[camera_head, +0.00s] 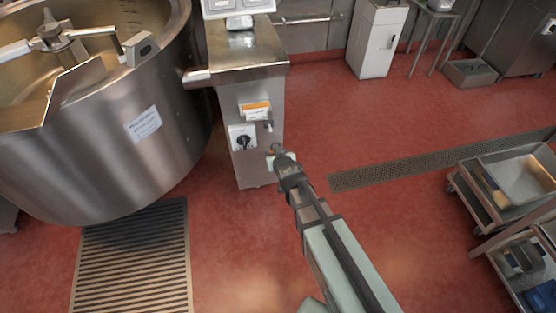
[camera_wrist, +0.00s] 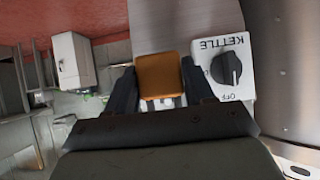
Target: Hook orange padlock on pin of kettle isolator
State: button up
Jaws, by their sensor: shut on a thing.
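The kettle isolator (camera_head: 243,137) is a white plate with a black rotary knob on the front of the steel pedestal. It shows upside down in the wrist view (camera_wrist: 238,91), marked KETTLE and OFF. My gripper (camera_head: 275,151) is in front of the pedestal, to the right of the isolator in the head view. In the wrist view its two dark fingers are shut on the orange padlock (camera_wrist: 158,75), whose body shows as an orange block between them. I cannot clearly make out the isolator pin, nor whether the padlock touches anything.
The large steel kettle (camera_head: 120,150) stands left of the pedestal (camera_head: 245,60). An orange and white label holder (camera_head: 255,108) sits above the isolator, with a small fitting (camera_head: 268,126) below it. A steel trolley (camera_head: 500,190) stands at the right. The red floor between is clear.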

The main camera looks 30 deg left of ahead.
aim_at(269, 134)
jog(key=shift+w+a, duration=1.95)
jog(key=shift+w, duration=0.05)
jog(key=shift+w+a, duration=0.45)
jog(key=shift+w+a, duration=0.75)
jog(key=shift+w+a, duration=0.15)
jog(key=shift+a, duration=0.05)
jog(key=shift+w+a+f, duration=0.2)
jog(key=shift+w+f, duration=0.05)
jog(key=shift+f, duration=0.35)
dwell(0.5)
dwell(0.3)
jog(key=o, duration=1.5)
jog(key=shift+c, duration=0.2)
jog(key=shift+s, duration=0.15)
